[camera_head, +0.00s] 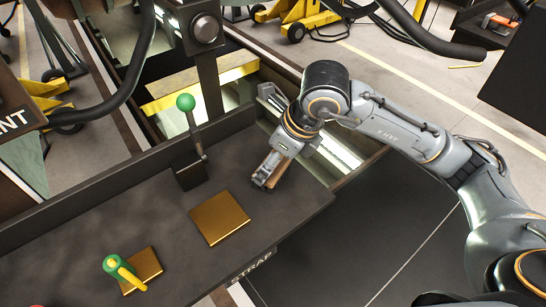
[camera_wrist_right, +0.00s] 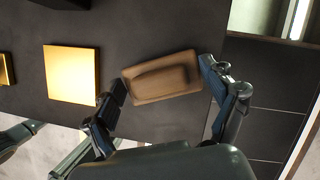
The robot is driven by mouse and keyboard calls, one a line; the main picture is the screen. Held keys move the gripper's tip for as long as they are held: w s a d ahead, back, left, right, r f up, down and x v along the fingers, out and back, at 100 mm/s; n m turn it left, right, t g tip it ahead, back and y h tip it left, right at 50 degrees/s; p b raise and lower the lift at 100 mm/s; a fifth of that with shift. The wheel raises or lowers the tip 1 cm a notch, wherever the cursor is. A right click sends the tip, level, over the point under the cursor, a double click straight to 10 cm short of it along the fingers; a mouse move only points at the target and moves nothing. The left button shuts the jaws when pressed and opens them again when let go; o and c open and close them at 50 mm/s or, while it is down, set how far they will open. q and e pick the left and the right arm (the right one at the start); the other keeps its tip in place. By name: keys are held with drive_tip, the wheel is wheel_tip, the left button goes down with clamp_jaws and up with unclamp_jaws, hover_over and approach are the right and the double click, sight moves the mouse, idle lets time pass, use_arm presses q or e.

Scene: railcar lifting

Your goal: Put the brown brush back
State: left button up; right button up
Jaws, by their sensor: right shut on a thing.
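The brown brush (camera_wrist_right: 162,77) is a wooden block between the two fingers of my right gripper (camera_wrist_right: 163,82) in the right wrist view. In the head view, my right gripper (camera_head: 270,170) points down near the right end of the dark bench (camera_head: 285,212). A part of the brush (camera_head: 276,178) shows beside its fingers there. The gripper is shut on the brush. I cannot tell whether the brush touches the bench or hangs just above it. My left gripper is not in view.
A square brass plate (camera_head: 220,217) lies bare on the bench, left of my right gripper. A second brass plate (camera_head: 150,262) has a green and yellow object (camera_head: 118,266) on it. A green-knobbed lever (camera_head: 186,103) stands behind. Yellow equipment (camera_head: 297,17) stands beyond.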

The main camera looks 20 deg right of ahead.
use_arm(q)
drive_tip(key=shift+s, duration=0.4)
use_arm(e)
drive_tip(key=shift+s+f, duration=0.1)
drive_tip(key=shift+f, duration=0.05)
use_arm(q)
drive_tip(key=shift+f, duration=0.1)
use_arm(e)
drive_tip(key=o, duration=0.9)
drive_tip(key=shift+c, duration=0.2)
drive_tip(key=shift+d+r, duration=0.1)
drive_tip(key=shift+r, duration=0.2)
use_arm(q)
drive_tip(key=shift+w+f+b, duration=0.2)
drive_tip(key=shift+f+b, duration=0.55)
drive_tip(key=shift+b, duration=0.1)
use_arm(e)
drive_tip(key=v, duration=1.1)
drive_tip(key=shift+r, duration=0.15)
